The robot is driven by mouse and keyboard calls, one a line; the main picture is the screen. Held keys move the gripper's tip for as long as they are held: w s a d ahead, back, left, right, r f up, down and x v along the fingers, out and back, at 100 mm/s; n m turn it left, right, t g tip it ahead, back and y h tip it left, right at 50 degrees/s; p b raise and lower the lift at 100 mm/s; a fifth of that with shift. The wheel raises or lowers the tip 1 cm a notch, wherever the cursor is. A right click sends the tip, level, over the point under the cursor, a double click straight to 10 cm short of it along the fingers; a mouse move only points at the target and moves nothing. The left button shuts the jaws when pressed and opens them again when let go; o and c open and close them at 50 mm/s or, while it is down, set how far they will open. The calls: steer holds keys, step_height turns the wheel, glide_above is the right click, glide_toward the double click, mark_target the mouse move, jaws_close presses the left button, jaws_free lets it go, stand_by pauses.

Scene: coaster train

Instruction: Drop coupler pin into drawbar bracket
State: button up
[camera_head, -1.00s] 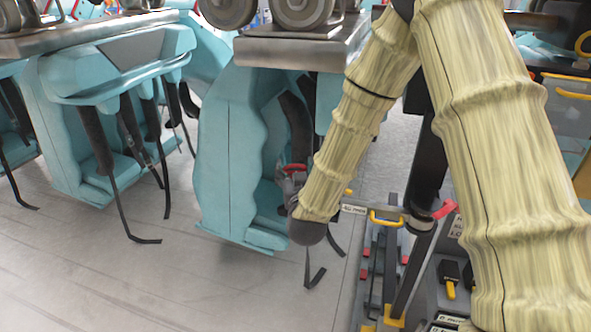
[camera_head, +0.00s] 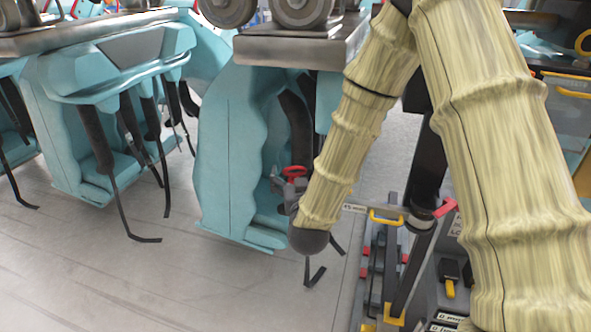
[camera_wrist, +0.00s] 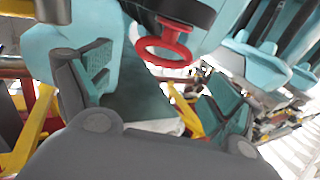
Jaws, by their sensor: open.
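A red ring-shaped handle (camera_wrist: 164,43) hangs from a dark rounded part (camera_wrist: 182,12) at the top of the wrist view. It looks like the coupler pin's pull ring, but no pin shaft is clearly visible. My gripper (camera_wrist: 155,78) is open, with its two teal-padded fingers spread below and on both sides of the ring. Nothing shows held between them. In the head view my gripper (camera_head: 283,187) is small and partly hidden by my arm, with a red loop (camera_head: 294,171) just above it. I cannot make out the drawbar bracket.
Teal coaster seats (camera_head: 228,160) with hanging black straps stand close behind and left of my gripper. A grey platform edge (camera_head: 290,53) with wheels is above. A rack with yellow handles (camera_head: 386,217) stands to the right. Grey floor (camera_head: 150,280) is clear at lower left.

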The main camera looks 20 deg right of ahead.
steer(key=s+a, duration=0.1)
steer(key=s, duration=0.8)
steer(key=shift+a, duration=0.35)
